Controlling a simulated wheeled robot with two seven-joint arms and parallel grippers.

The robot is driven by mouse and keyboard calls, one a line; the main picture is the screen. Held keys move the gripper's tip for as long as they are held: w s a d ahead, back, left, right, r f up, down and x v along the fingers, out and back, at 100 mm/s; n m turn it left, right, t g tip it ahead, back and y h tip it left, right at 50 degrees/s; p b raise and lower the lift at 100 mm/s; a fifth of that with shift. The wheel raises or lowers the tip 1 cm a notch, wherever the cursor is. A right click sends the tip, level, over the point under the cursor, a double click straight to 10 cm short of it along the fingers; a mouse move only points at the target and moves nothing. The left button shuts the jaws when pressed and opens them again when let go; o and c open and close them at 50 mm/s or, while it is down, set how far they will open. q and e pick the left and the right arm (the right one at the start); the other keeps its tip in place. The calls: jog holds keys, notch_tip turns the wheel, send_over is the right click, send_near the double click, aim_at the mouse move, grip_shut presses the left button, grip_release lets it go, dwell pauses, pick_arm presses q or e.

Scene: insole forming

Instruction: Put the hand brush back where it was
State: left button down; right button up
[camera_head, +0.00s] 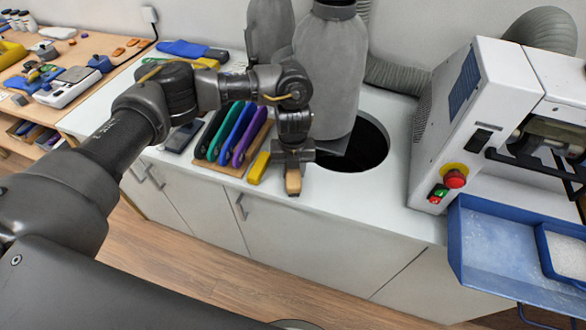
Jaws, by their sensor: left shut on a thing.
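The hand brush (293,183) shows as a light wooden block or handle below my left gripper (292,165). My left gripper is shut on it near the front edge of the white counter, just right of a yellow object. The gripper hides the upper part of the brush. I cannot tell whether the brush touches the counter. My right gripper is out of view.
A wooden rack (233,168) with several coloured insoles stands left of the gripper, with the yellow object (259,168) beside it. A dark round opening (372,150) lies right, below a grey bag (330,70). A white machine (470,110) with a blue tray (490,245) stands farther right.

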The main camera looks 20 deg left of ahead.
pick_arm(q)
jog(key=shift+f, duration=0.1)
jog(key=c, duration=0.9)
grip_release()
jog(key=shift+f, duration=0.1)
notch_tip(320, 180, up, 12)
jog(key=b, duration=0.1)
jog(key=shift+r, duration=0.25)
